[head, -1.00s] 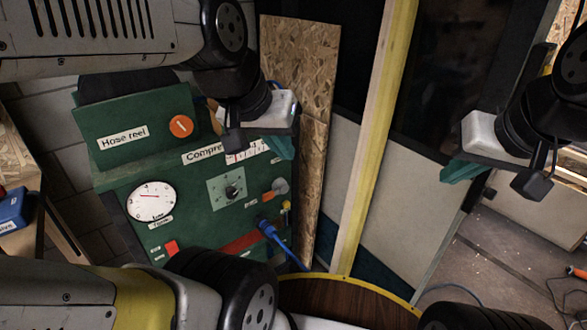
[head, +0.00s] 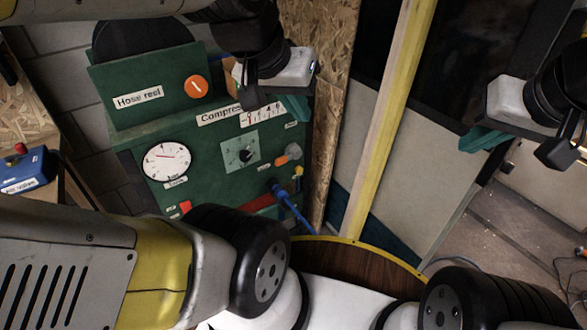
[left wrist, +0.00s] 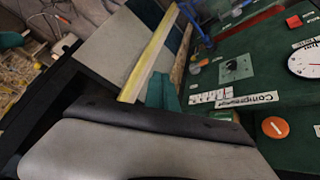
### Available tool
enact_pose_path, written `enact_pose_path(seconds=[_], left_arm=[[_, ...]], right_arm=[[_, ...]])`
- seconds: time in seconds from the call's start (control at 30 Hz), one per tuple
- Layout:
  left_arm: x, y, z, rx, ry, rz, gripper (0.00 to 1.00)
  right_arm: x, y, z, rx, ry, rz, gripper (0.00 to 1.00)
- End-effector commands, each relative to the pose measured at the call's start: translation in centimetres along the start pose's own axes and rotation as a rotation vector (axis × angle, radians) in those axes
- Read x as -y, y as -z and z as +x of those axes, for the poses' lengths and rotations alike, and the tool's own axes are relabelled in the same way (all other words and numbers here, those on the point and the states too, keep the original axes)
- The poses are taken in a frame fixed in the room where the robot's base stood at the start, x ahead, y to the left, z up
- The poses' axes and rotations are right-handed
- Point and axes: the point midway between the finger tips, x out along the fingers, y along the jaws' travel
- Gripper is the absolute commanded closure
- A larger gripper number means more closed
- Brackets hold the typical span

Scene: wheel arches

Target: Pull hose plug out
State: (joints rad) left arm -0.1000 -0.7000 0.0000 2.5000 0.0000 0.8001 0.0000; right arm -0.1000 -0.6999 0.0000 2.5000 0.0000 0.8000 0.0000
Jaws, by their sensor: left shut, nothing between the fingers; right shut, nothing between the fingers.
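The blue hose plug (head: 277,188) sits in the lower right part of the green compressor panel (head: 215,185), with a blue hose (head: 297,214) running down to the right from it. In the left wrist view the blue hose (left wrist: 193,18) shows near the top, blurred. My left gripper (head: 297,104) is shut and empty, above and slightly right of the plug, apart from it. Its teal fingertips also show in the left wrist view (left wrist: 162,92). My right gripper (head: 484,139) is shut and empty at the far right, well away from the panel.
The panel carries a round gauge (head: 166,162), a rotary knob (head: 245,155) and an orange hose reel knob (head: 195,86). A chipboard sheet (head: 325,60) and a yellow-edged post (head: 388,120) stand right of it. A round wooden top (head: 350,266) lies below.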

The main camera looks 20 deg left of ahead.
Motion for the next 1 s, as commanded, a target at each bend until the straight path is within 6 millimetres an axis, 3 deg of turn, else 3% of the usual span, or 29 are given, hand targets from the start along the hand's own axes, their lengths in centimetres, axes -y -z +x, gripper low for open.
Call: enact_pose_path(seconds=[0.33, 0.57, 0.63, 0.8, 1.0], left_arm=[[0.0, 0.0, 0.0, 0.000, 0.000, 0.000, 1.00], [0.6, 1.6, 1.5, 0.026, 0.005, -0.049, 0.55], [1.2, 2.9, 3.0, 0.048, 0.010, -0.093, 0.44], [3.8, 6.5, 8.4, 0.105, 0.031, -0.237, 0.44], [8.1, 8.9, 16.5, 0.167, 0.065, -0.415, 0.44]], right_arm=[[0.0, 0.0, 0.0, 0.000, 0.000, 0.000, 1.00], [0.0, 0.0, 0.0, 0.000, 0.000, 0.000, 1.00], [0.0, 0.0, 0.0, 0.000, 0.000, 0.000, 1.00], [0.0, 0.0, 0.0, 0.000, 0.000, 0.000, 1.00], [0.0, 0.0, 0.0, 0.000, 0.000, 0.000, 1.00]])
